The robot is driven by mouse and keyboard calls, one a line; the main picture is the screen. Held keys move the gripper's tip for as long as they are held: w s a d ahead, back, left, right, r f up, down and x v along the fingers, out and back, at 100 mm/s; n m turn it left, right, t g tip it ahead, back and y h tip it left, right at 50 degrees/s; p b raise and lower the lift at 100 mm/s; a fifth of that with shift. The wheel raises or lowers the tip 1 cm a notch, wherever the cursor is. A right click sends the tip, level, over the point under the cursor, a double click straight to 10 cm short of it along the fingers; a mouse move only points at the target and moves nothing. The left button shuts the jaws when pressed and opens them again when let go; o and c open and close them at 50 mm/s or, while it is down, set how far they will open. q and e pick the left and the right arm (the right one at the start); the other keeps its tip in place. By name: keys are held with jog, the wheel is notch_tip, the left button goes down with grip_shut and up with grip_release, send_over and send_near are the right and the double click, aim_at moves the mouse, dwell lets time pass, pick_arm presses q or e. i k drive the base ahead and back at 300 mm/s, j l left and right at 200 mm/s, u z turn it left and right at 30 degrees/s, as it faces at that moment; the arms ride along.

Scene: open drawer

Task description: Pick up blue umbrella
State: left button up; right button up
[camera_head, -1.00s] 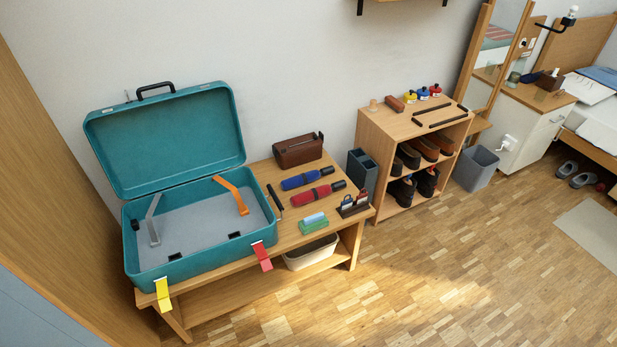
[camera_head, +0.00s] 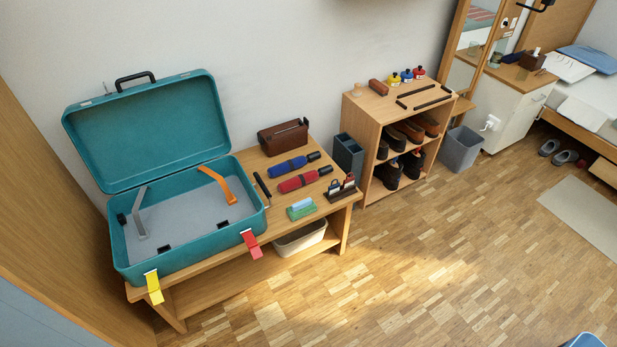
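The blue umbrella (camera_head: 293,165) is folded and lies on the wooden bench (camera_head: 215,278), its dark handle pointing right. It lies behind the red umbrella (camera_head: 304,180) and in front of a brown box-like bag (camera_head: 283,138). An open teal suitcase (camera_head: 190,258) stands on the left part of the bench. Neither of my grippers shows in the head view.
A black-handled item (camera_head: 262,188), a green and blue block (camera_head: 301,208) and a dark holder (camera_head: 341,187) lie near the umbrellas. A dark bin (camera_head: 348,155) and a shoe shelf (camera_head: 366,110) stand to the right. The floor in front is clear.

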aim_at(296, 163)
jog(key=i+l+u, duration=0.1)
jog(key=i+l, duration=0.15)
jog(key=i+l+u, duration=0.1)
jog(key=l, duration=0.25)
jog(key=i+l+u, duration=0.1)
jog(key=i+l, duration=0.2)
jog(key=i+l+u, duration=0.1)
jog(key=l, duration=0.3)
jog(key=i, duration=0.1)
